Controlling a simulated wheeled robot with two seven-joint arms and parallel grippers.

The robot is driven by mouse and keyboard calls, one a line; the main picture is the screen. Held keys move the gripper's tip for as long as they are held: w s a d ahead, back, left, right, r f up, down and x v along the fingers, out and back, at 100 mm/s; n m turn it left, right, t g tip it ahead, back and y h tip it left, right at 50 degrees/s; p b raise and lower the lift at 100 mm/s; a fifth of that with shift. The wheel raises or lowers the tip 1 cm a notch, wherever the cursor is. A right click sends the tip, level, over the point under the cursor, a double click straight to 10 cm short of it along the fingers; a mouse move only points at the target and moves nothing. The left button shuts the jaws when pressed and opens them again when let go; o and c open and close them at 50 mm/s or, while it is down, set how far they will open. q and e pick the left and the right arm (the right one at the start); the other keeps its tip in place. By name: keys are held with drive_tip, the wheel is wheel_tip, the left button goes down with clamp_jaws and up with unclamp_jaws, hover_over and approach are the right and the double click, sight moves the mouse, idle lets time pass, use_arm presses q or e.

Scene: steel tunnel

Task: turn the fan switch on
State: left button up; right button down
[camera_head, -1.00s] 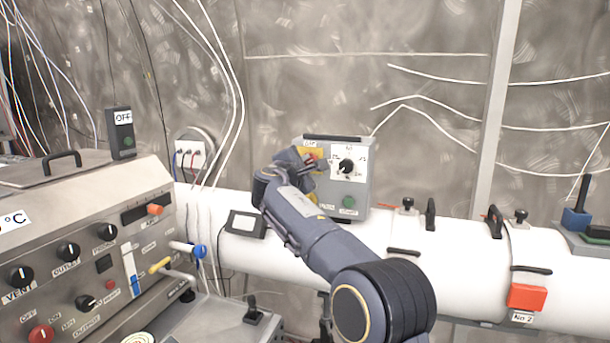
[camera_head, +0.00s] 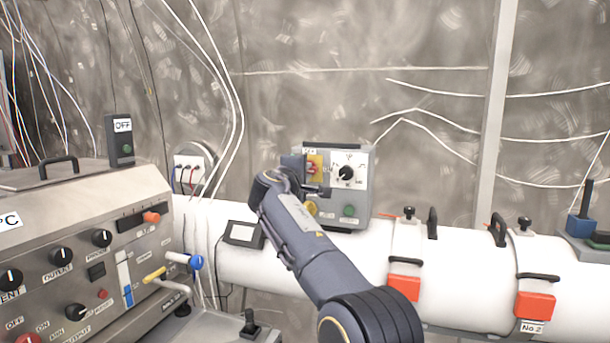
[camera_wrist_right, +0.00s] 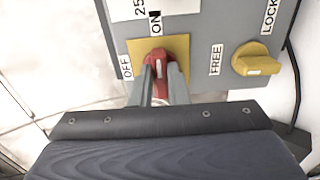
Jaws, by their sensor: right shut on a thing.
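The grey control box (camera_head: 361,207) stands on the white pipe. On its upper left is a yellow plate with a red switch knob (camera_head: 312,169), which is the likely fan switch. In the right wrist view the red knob (camera_wrist_right: 158,62) has an OFF label at its left and an ON label above it. Its handle lies roughly upright in that picture, towards ON. My right gripper (camera_head: 314,178) is at the box face. Its fingers (camera_wrist_right: 161,88) are shut on the red knob, one on each side, hiding its lower part. My left gripper is not in view.
A black dial (camera_head: 346,173), a green button (camera_head: 349,211) and a yellow FREE/LOCK knob (camera_wrist_right: 257,60) sit close by on the box. A steel console (camera_head: 130,245) stands at the left. Red-handled clamps (camera_head: 535,305) are on the pipe.

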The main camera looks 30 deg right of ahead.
idle(0.3)
drive_tip(key=c, duration=1.4)
unclamp_jaws()
drive_tip(key=b+v, duration=0.3)
drive_tip(key=v, duration=0.5)
drive_tip(key=shift+d, duration=0.15)
